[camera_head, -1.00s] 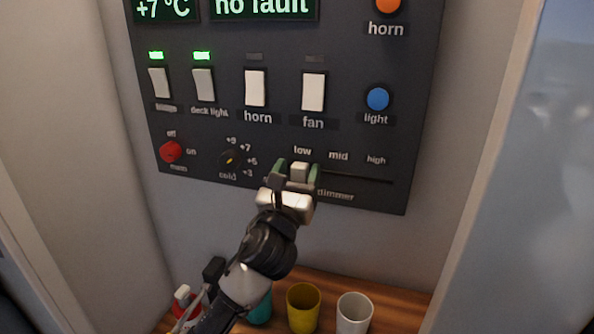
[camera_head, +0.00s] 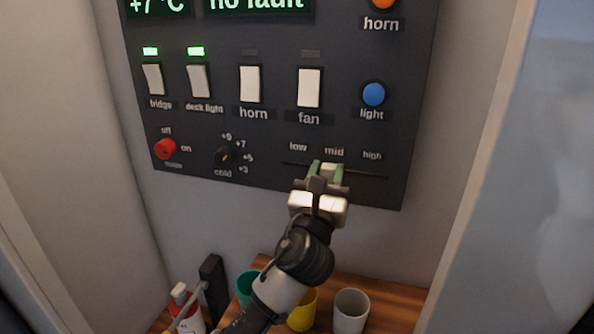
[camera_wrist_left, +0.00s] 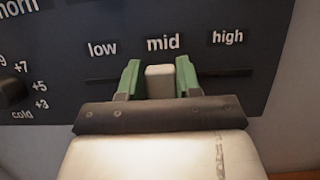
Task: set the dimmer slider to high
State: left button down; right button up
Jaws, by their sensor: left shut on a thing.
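The dimmer slider is a pale knob (camera_wrist_left: 160,82) on a dark horizontal slot in the black panel (camera_head: 230,125). In the left wrist view it sits under the "mid" label (camera_wrist_left: 163,44), between "low" on the left and "high" (camera_wrist_left: 228,38) on the right. My left gripper (camera_head: 327,172) is shut on the knob, with a green fingertip on each side of it; the gripper also shows in the left wrist view (camera_wrist_left: 160,80). The gripper covers the dimmer label and part of the slot in the head view. My right gripper is not in view.
Above the slot are several white rocker switches (camera_head: 309,88) and a blue light button (camera_head: 373,94). A red knob (camera_head: 165,149) and a black cold dial (camera_head: 226,155) are at left. Cups, including a grey one (camera_head: 351,311), stand on the wooden shelf below.

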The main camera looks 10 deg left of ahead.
pick_arm(q)
jog(key=d, duration=0.2)
jog(key=s+d, duration=0.1)
jog(key=d, duration=0.4)
jog(key=shift+s+d, duration=0.15)
jog(key=shift+d, duration=0.25)
jog(key=shift+a, duration=0.1)
jog(key=c, duration=1)
grip_release()
jog(key=shift+c, duration=0.2)
jog(key=shift+o, duration=1.4)
jog(key=shift+d, duration=0.25)
jog(key=shift+a+b, duration=0.1)
jog(key=shift+b, duration=0.2)
jog(key=shift+s+a+f, duration=0.1)
jog(key=shift+s+f, duration=0.15)
jog(key=shift+s, duration=0.1)
jog(key=b, duration=0.3)
send_near(373, 165)
jog(key=v, duration=0.4)
jog(key=shift+s, duration=0.35)
